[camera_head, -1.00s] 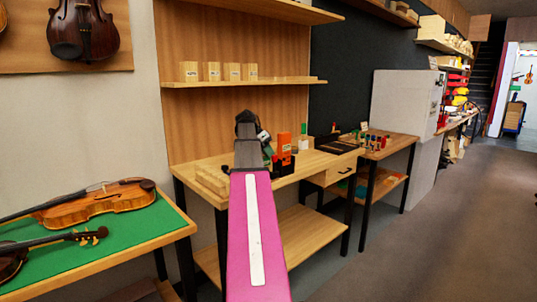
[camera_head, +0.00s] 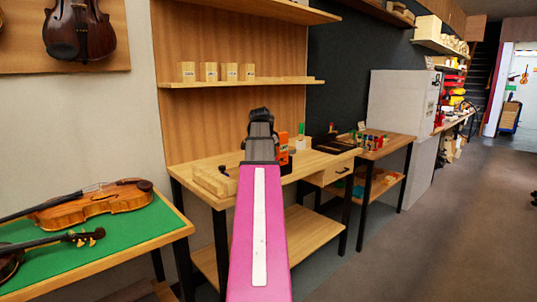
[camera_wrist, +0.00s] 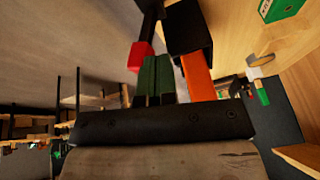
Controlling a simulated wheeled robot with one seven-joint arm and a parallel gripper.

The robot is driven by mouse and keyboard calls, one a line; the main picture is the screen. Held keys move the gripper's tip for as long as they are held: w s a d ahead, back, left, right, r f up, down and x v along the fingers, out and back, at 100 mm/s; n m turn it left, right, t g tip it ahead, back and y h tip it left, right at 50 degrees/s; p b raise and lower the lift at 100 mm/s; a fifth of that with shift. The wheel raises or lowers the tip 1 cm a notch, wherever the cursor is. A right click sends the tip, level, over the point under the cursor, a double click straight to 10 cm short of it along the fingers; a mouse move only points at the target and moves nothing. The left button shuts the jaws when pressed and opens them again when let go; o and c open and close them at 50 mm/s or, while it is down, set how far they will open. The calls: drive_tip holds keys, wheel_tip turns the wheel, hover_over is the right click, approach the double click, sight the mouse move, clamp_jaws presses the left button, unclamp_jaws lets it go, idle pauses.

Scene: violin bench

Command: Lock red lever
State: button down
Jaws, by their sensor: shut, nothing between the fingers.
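In the wrist view, the red lever's red end (camera_wrist: 140,56) sits on a dark bar, just left of and very close to my gripper's fingertips. I cannot tell whether they touch. My gripper (camera_wrist: 158,60) has two dark green fingers closed together, with nothing between them. An orange part (camera_wrist: 198,77) stands to the right of the fingers, with a black block (camera_wrist: 188,25) above it in the picture. In the head view, the orange part (camera_head: 283,140) shows on the wooden workbench (camera_head: 310,163). My pink arm hides the fingers and the lever there.
A wooden piece (camera_head: 212,181) lies on the bench's left side. A violin (camera_head: 95,207) lies on the green-topped table at left. A side table (camera_head: 388,147) with small coloured items stands right. The floor at right is clear.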

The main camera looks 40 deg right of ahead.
sight(277, 159)
drive_tip(key=shift+s+f+t, duration=0.15)
drive_tip(key=shift+s+t, duration=0.15)
drive_tip(key=shift+s, duration=0.55)
drive_tip(key=s+t, duration=0.1)
drive_tip(key=t, duration=0.2)
drive_tip(key=shift+s+d+f+m, duration=0.2)
drive_tip(key=shift+s+f+m, duration=0.15)
drive_tip(key=shift+s+m, duration=0.05)
drive_tip(key=shift+w, duration=0.15)
drive_tip(key=shift+w+f, duration=0.35)
drive_tip(key=shift+w, duration=0.25)
